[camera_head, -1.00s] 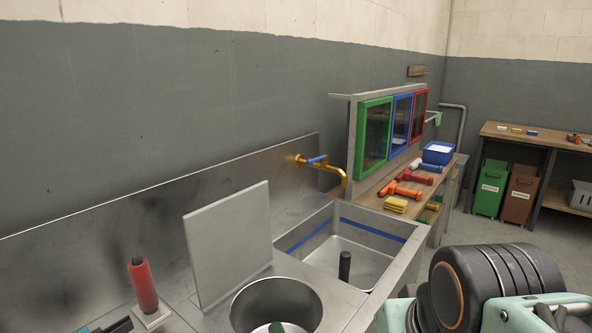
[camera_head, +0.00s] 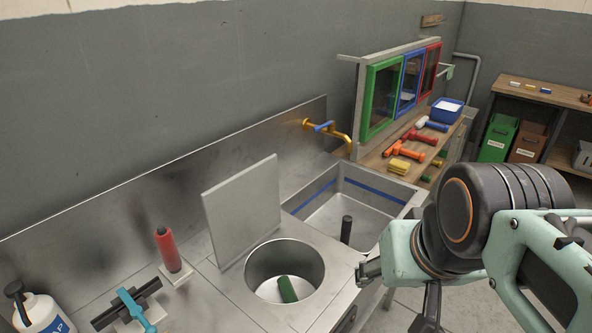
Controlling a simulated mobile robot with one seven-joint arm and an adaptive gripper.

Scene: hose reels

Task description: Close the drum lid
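The drum (camera_head: 312,268) is a round metal well set in the steel counter, and its mouth is uncovered. A flat, square grey lid (camera_head: 243,208) stands nearly upright at the back left edge of the drum. A green object (camera_head: 287,289) is inside the drum. My gripper (camera_head: 400,292) is low at the right of the drum, apart from the lid. Dark parts at its end show, but its fingers are partly hidden, and I cannot tell whether they are open or shut.
A steel sink (camera_head: 365,220) with a dark upright post lies right of the lid, below a brass tap (camera_head: 340,136). A red-handled tool (camera_head: 167,250), a teal-handled clamp (camera_head: 137,308) and a white bottle (camera_head: 42,312) stand to the left. A wooden bench (camera_head: 385,160) with tools is behind.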

